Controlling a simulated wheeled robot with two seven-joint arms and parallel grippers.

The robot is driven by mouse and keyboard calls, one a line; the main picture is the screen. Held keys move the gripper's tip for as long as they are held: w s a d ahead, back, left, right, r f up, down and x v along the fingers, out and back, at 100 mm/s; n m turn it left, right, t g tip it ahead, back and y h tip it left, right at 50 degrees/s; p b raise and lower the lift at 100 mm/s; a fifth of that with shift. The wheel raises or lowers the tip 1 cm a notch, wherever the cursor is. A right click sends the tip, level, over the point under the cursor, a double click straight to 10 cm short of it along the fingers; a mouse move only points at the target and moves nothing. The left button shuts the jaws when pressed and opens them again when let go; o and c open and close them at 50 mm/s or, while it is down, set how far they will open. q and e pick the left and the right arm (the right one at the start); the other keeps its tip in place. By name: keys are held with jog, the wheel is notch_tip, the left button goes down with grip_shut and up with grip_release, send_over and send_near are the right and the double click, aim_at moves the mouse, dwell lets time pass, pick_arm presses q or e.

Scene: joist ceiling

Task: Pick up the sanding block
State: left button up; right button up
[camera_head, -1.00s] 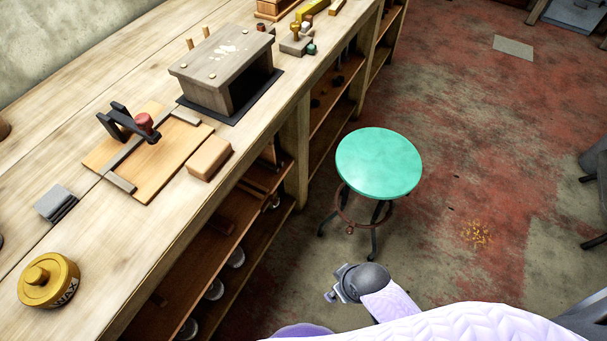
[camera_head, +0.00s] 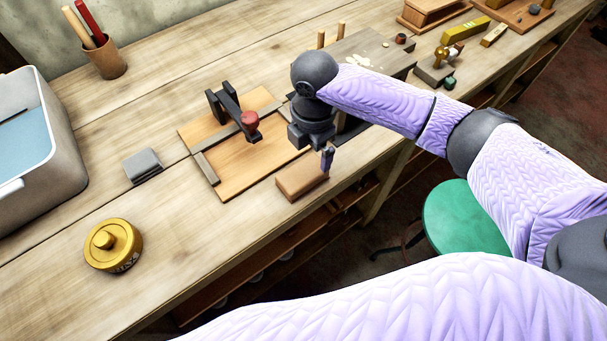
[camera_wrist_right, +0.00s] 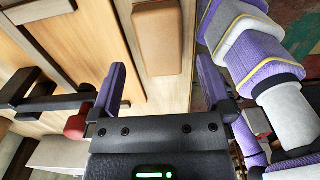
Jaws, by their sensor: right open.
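The sanding block (camera_head: 302,178), a tan, round-edged block, lies flat on the workbench near its front edge, just right of a wooden board. My right gripper (camera_head: 313,153) is open above the block's far end, and part of it overlaps the block in the head view. In the right wrist view the block (camera_wrist_right: 157,40) lies ahead of the open fingers (camera_wrist_right: 163,75), in line with the gap between them. Nothing is between the fingers. My left gripper is not in view.
The board (camera_head: 240,165) carries a dark clamp-like piece with a red knob (camera_head: 250,120), close left of my gripper. A grey wooden box stand (camera_head: 365,50) is behind. A wax tin (camera_head: 112,246), grey folded pad (camera_head: 143,165) and bin (camera_head: 70,165) are left. A green stool (camera_head: 460,218) stands below.

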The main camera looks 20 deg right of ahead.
aim_at(310, 168)
notch_tip(310, 168, down, 7)
jog(key=shift+a+r+b, duration=0.15)
jog(key=shift+r+b, duration=0.05)
jog(key=shift+b, duration=0.65)
jog(key=shift+f, duration=0.4)
jog(key=shift+c, duration=1.7)
jog(key=c, duration=0.7)
